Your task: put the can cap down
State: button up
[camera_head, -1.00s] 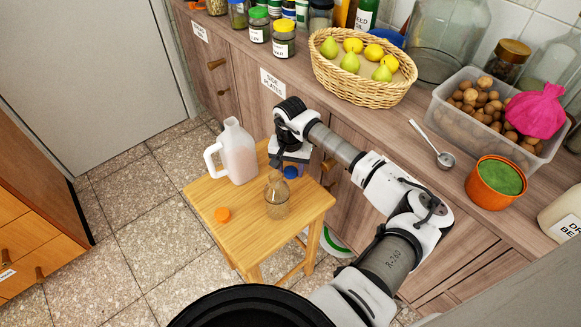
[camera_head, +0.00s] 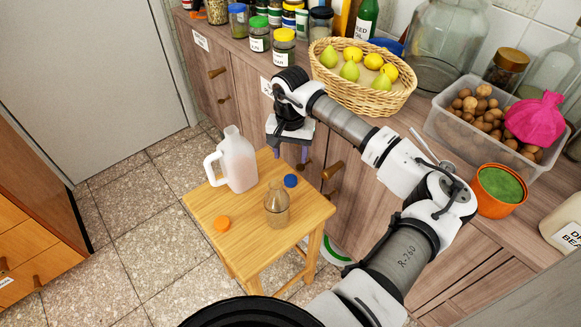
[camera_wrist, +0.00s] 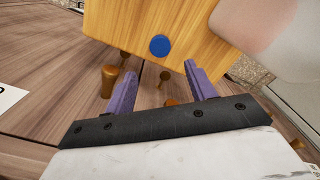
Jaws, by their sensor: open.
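A blue cap (camera_head: 291,180) lies flat on the small wooden table (camera_head: 253,240), near its right edge. The wrist view also shows the blue cap (camera_wrist: 159,46) on the wood, apart from the jaws. My gripper (camera_head: 292,156) is above and near the table's right edge, beside the counter front. Its purple fingers (camera_wrist: 162,75) are spread and nothing is between them. An orange cap (camera_head: 222,223) lies near the table's left front edge. I cannot tell from looks alone which cap is the can cap.
A translucent handled jug (camera_head: 238,162) stands at the table's back. A clear, open-topped bottle (camera_head: 277,205) stands in front of the blue cap. Drawer knobs stick out from the counter front close to my gripper. A fruit basket (camera_head: 362,95) is on the counter.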

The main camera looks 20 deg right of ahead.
jog(key=shift+r, duration=1.5)
